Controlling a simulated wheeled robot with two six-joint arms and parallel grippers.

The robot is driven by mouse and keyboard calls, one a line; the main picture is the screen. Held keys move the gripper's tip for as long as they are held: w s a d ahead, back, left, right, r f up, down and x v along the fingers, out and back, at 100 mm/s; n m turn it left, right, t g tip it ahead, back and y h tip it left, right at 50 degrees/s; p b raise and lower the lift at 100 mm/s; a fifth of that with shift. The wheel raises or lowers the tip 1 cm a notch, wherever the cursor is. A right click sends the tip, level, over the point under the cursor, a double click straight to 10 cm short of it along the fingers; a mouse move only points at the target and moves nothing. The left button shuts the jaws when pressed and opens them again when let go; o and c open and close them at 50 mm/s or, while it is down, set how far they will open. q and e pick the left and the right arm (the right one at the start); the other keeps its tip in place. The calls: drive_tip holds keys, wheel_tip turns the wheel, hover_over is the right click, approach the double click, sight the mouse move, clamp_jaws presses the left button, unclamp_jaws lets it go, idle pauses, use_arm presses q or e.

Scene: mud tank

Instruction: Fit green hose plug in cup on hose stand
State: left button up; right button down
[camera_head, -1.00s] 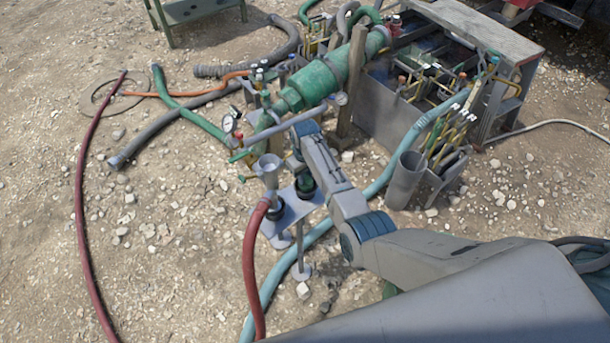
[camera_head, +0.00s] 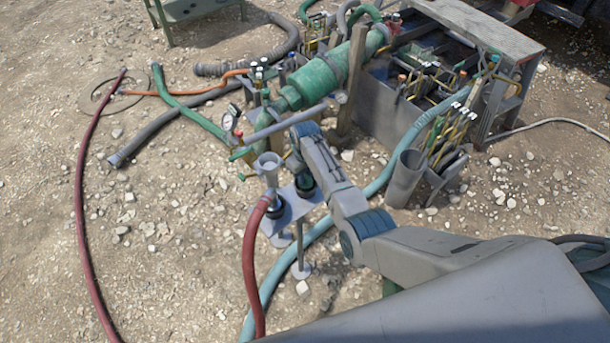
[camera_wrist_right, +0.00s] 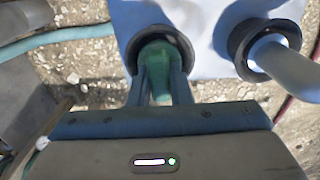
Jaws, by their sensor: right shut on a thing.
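The hose stand (camera_head: 291,212) is a small pale plate on legs, with two dark round cups. The right cup (camera_wrist_right: 160,42) has the green hose plug (camera_wrist_right: 158,68) at its mouth. The plug's far end is inside the dark ring's outline, and I cannot tell how deep it sits. My right gripper (camera_wrist_right: 160,88) is shut on the plug, one finger on each side. In the head view the plug (camera_head: 305,184) shows small and dark at the right cup, under my right arm. The other cup (camera_wrist_right: 250,45) holds a pale pipe end. My left gripper is not in view.
A red hose (camera_head: 250,265) and a grey funnel (camera_head: 268,165) stand at the left cup. A green pump (camera_head: 322,80) with a gauge and the mud tank (camera_head: 385,115) lie beyond.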

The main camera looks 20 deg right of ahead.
drive_tip(key=shift+f, duration=0.45)
drive_tip(key=c, duration=1.3)
unclamp_jaws()
drive_tip(key=shift+o, duration=0.2)
wheel_tip(320, 180, up, 11)
drive_tip(key=shift+f+b, duration=0.1)
drive_tip(key=shift+b, duration=0.2)
